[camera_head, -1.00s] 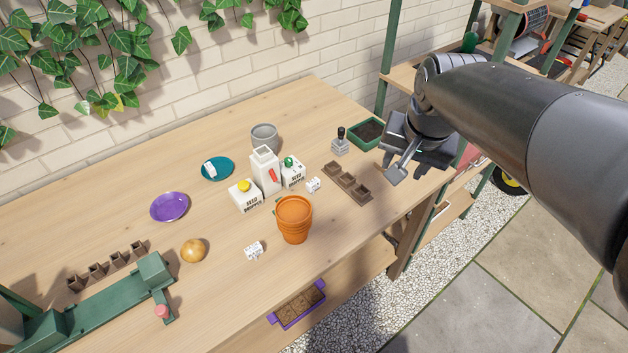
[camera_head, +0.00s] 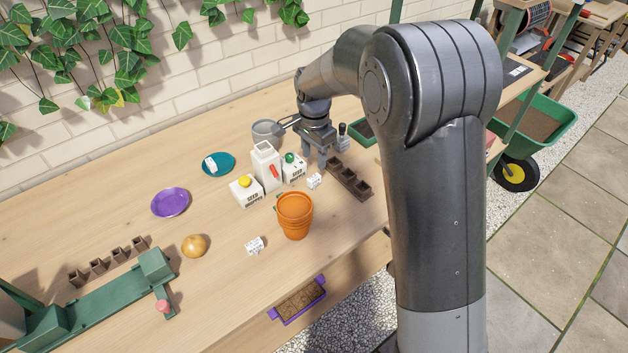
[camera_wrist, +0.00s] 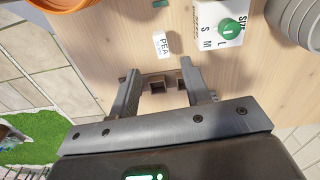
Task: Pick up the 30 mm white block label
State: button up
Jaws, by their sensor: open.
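Three small white block labels show in the head view: one (camera_head: 314,181) just right of the seed dropper boxes, one (camera_head: 254,245) left of the terracotta pots, and one (camera_head: 212,164) on the teal saucer (camera_head: 229,158). I cannot tell from size which is 30 mm. My gripper (camera_head: 315,162) is open and empty, pointing down just behind and above the label by the boxes. In the wrist view a white label marked PEA (camera_wrist: 162,45) lies on the table ahead of the open fingertips (camera_wrist: 160,73), apart from them.
White seed dropper boxes (camera_head: 246,192) and a white carton (camera_head: 266,168) stand left of the gripper. Stacked terracotta pots (camera_head: 294,216) stand in front. A brown seedling strip (camera_head: 348,179) lies to the right, and a grey pot (camera_head: 267,132) behind.

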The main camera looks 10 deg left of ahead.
aim_at(314, 178)
jog(key=shift+a+f, duration=0.25)
jog(key=shift+f, duration=0.2)
notch_tip(314, 178, down, 5)
jog(key=shift+r, duration=0.15)
jog(key=f, duration=0.5)
jog(key=shift+w+d+f, duration=0.15)
jog(key=shift+d+f, duration=0.05)
jog(key=shift+f, duration=0.2)
jog(key=shift+c, duration=0.5)
grip_shut()
